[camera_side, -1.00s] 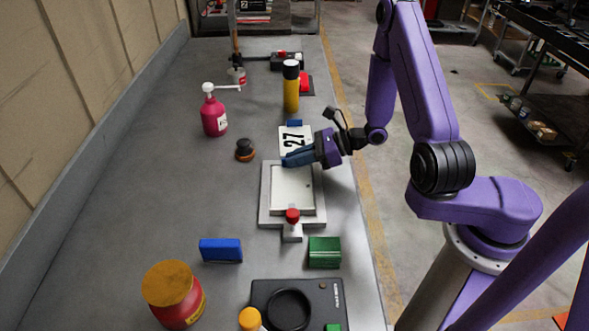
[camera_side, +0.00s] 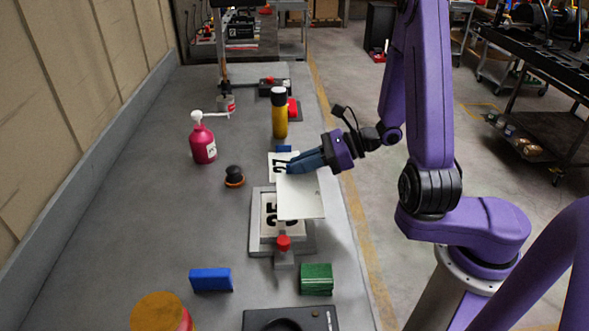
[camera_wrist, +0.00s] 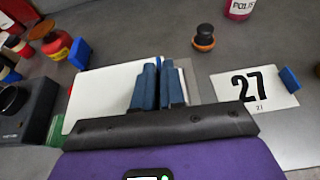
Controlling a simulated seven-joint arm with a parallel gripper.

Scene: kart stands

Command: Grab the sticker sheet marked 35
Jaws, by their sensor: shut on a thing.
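My gripper (camera_side: 292,166) is shut on a plain white panel (camera_side: 302,200) by its far edge. The panel hangs tilted above a grey frame (camera_side: 254,236) on the bench. In the wrist view the white panel (camera_wrist: 95,95) reaches left from the fingers (camera_wrist: 158,82). A white sheet with large black digits (camera_side: 269,208) lies inside the frame. The digits look like 35, partly hidden behind the panel. Another sheet, marked 27 (camera_wrist: 262,92), lies flat beyond the frame; in the side view the fingers partly cover it.
A red knob (camera_side: 283,243) stands at the frame's near end. Blue (camera_side: 211,279) and green (camera_side: 316,278) blocks lie nearer the camera. An orange-black round item (camera_side: 234,177), a pink bottle (camera_side: 203,142) and a yellow cylinder (camera_side: 279,115) stand farther off. The bench's left side is clear.

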